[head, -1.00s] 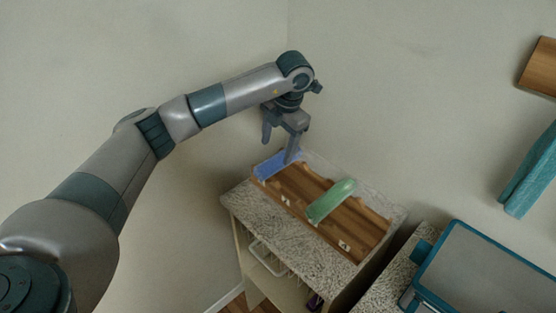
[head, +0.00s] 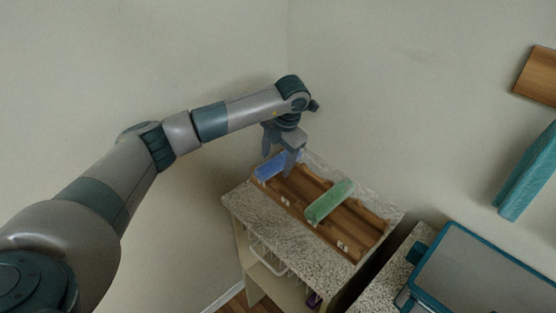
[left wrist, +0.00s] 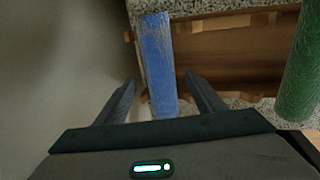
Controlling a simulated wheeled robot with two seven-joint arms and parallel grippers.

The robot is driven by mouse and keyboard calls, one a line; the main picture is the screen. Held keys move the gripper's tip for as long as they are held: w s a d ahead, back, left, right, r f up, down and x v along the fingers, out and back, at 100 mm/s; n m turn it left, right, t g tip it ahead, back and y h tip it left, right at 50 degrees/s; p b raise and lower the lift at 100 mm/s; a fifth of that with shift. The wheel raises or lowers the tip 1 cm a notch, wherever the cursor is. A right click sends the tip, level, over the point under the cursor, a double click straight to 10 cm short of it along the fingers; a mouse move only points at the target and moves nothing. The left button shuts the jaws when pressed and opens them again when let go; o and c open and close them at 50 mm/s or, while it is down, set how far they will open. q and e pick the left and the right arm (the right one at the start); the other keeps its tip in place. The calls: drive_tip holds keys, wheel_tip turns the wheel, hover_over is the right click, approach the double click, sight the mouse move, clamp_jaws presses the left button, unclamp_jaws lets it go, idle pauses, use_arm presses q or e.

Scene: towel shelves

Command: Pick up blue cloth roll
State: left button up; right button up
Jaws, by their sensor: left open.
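The blue cloth roll (head: 270,168) lies at the left end of a wooden rack (head: 303,186) on a speckled countertop. My left gripper (head: 278,165) is open and points down at the roll. In the left wrist view, the blue roll (left wrist: 158,60) runs up the picture between the two spread fingers (left wrist: 163,98), with a gap on each side. I cannot tell how far the fingertips reach down beside it. My right gripper is not in view.
A green cloth roll (head: 330,201) lies in the rack right of the blue one. Walls stand close behind and to the left. A grey panel with a teal frame (head: 480,275) is at lower right. A teal thing (head: 527,172) and a wooden board (head: 540,75) are at far right.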

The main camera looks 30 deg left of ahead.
sight(276, 159)
use_arm(q)
drive_tip(key=shift+a+f, duration=0.1)
drive_tip(key=shift+f, duration=0.25)
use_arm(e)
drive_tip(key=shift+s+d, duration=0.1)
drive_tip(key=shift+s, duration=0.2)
use_arm(q)
drive_tip(key=c, duration=1.2)
drive_tip(key=shift+o, duration=0.2)
drive_tip(key=shift+r, duration=0.15)
